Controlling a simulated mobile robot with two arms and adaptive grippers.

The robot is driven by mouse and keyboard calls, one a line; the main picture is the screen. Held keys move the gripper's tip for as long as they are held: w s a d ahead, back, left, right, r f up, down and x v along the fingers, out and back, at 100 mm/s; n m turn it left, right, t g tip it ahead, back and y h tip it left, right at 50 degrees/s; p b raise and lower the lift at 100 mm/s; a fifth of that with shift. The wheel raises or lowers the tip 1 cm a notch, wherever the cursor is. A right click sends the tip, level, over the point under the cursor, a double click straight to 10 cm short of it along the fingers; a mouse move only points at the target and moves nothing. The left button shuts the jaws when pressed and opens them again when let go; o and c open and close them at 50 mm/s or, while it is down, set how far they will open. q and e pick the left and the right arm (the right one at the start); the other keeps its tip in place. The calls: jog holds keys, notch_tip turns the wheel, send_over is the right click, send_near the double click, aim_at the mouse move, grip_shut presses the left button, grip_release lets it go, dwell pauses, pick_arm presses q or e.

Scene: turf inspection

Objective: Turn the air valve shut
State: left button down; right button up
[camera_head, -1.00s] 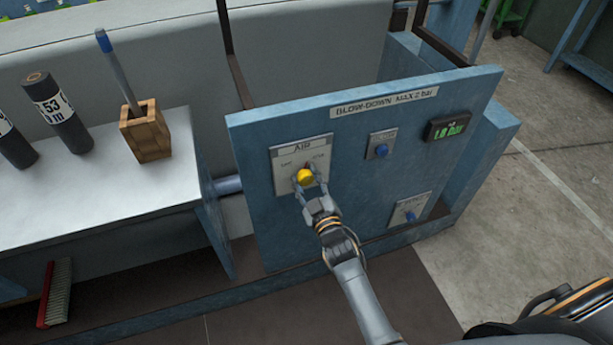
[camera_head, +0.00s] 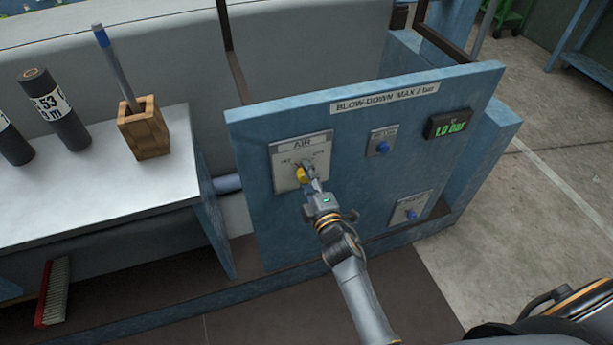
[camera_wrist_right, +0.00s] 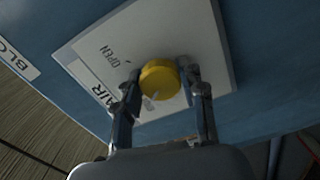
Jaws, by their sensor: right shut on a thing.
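The yellow air valve knob (camera_head: 300,174) sits on a pale plate marked AIR (camera_head: 288,150) on the blue panel. My right gripper (camera_head: 306,176) is at the knob and hides part of it. In the right wrist view the yellow knob (camera_wrist_right: 160,78) lies between the two fingers of my right gripper (camera_wrist_right: 164,85), which is shut on it. The word OPEN shows on the plate there. The green display (camera_head: 450,126) at the panel's upper right appears to read 1.0 bar. My left gripper is not in view.
A white bench (camera_head: 90,200) at the left bears a wooden holder (camera_head: 145,132) and dark cylinders (camera_head: 55,110). A red brush (camera_head: 52,293) is below. Floor at the right is clear.

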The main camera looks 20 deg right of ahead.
jog(key=shift+d+r+n, duration=0.1)
jog(key=shift+r+n, duration=0.05)
jog(key=shift+n, duration=0.85)
jog(key=shift+w+r, duration=0.1)
jog(key=o, duration=1.1)
jog(key=shift+o, duration=0.2)
jog(key=shift+s, duration=0.25)
jog(key=s, duration=0.7)
jog(key=shift+d, duration=0.15)
